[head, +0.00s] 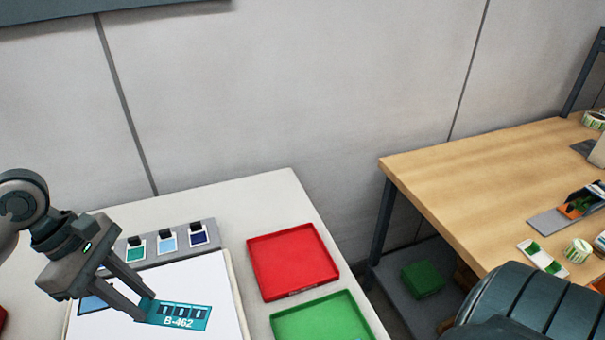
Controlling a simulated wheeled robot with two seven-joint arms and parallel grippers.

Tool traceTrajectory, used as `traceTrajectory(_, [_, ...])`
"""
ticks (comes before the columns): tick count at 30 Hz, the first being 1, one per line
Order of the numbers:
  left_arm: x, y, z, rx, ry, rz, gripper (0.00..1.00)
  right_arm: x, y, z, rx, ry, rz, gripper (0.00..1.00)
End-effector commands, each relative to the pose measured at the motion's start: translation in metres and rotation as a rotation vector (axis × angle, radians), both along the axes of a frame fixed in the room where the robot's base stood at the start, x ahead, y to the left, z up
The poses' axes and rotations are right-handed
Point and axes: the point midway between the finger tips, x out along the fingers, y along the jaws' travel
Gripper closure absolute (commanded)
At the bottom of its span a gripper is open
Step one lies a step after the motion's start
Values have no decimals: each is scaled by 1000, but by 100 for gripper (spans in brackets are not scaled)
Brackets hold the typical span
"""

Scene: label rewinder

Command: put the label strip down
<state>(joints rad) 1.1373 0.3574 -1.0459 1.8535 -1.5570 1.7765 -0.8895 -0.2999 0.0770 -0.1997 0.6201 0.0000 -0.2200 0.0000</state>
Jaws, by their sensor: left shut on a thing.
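The label strip (186,317) is a teal piece with dark number windows and the text B-462. My left gripper (146,305) is shut on its left end, over a white sheet or board (222,290) on the pale table. I cannot tell whether the strip touches the white surface or hangs just above it. A blue patch (92,304) on the white surface is partly hidden behind the left gripper's fingers. My right gripper is out of view.
A grey rack (184,256) with green, light blue and dark blue swatches lies behind the white surface. Beyond a gap is a wooden table (480,180) with label rolls.

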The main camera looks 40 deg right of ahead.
Motion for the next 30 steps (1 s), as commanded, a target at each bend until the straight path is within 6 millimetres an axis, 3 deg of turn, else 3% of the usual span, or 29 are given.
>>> traceTrajectory(1, [1,19,-6,5,1,-57,100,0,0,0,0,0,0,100])
traceTrajectory(9, [-13,114,-27,5,1,-459,100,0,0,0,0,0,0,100])
traceTrajectory(15, [-29,171,-35,4,1,-699,100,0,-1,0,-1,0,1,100])
traceTrajectory(21, [-39,197,-38,1,-1,-815,100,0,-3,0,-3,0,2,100])
traceTrajectory(30, [-40,199,-38,-1,-1,-830,100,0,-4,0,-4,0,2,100])
